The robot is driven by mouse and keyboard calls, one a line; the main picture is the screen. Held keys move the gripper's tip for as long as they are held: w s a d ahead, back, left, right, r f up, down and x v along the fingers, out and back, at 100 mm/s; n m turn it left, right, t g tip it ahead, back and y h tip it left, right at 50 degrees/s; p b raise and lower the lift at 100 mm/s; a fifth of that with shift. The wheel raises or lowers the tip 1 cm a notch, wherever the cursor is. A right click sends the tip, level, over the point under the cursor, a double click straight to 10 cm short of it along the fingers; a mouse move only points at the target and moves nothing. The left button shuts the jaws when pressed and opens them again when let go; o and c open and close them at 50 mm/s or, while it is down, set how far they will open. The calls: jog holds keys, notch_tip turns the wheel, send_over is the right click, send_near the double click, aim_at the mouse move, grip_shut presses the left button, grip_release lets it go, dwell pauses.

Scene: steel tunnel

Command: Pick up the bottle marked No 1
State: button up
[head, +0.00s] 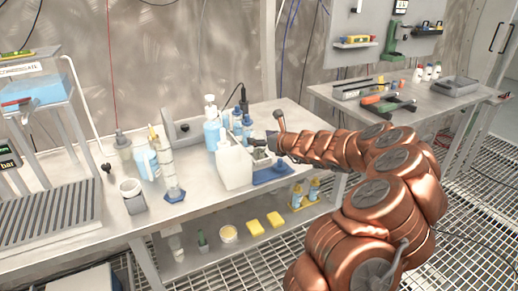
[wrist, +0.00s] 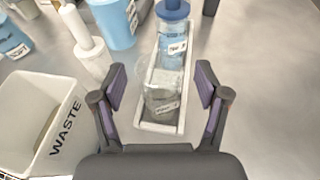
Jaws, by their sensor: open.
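I cannot read either label, so I cannot tell which is No 1. My gripper (wrist: 162,82) is open, its two dark fingers apart on either side of the clear bottle, with nothing held. In the head view my gripper (head: 262,147) is small and partly hidden behind the white bin, over the bench among the bottles.
A white bin marked WASTE (wrist: 38,118) stands close left of my gripper; it also shows in the head view (head: 233,168). Bare bench (wrist: 265,90) lies to the right.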

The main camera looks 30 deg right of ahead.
jog(key=shift+w+a+f, duration=0.1)
jog(key=shift+w+f, duration=0.05)
jog(key=shift+w, duration=0.45)
jog(key=c, duration=1.3)
